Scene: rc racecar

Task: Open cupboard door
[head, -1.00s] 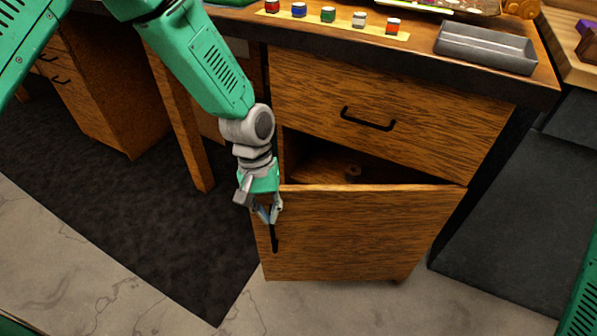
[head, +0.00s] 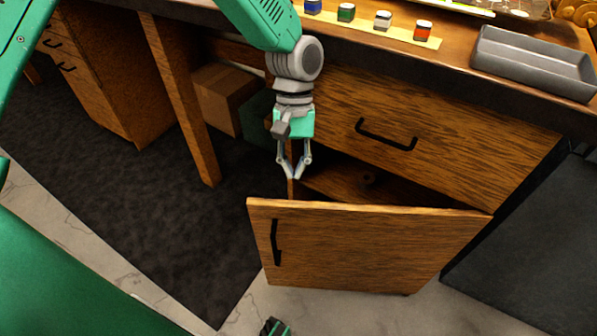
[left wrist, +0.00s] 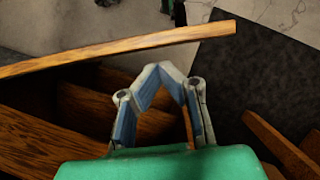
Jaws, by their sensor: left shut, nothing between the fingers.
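The wooden cupboard door (head: 370,250) stands partly open, swung out toward me. Its free edge is at the left, with a black upright handle (head: 276,242) near it. The dark cupboard opening (head: 400,190) shows behind its top edge. My left gripper (head: 296,177) is shut and empty. It hangs at the left side of the opening, behind the door's top edge and apart from the handle. In the left wrist view the shut fingertips (left wrist: 160,72) point toward the door's top edge (left wrist: 120,48), with a gap showing. My right gripper cannot be made out.
Above the door is a closed drawer (head: 420,135) with a black handle. The worktop holds a grey tray (head: 535,62) and several small coloured jars on a yellow strip (head: 395,33). A table leg (head: 180,100) and a cardboard box (head: 222,97) stand left. Dark mat floor (head: 120,200) is clear.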

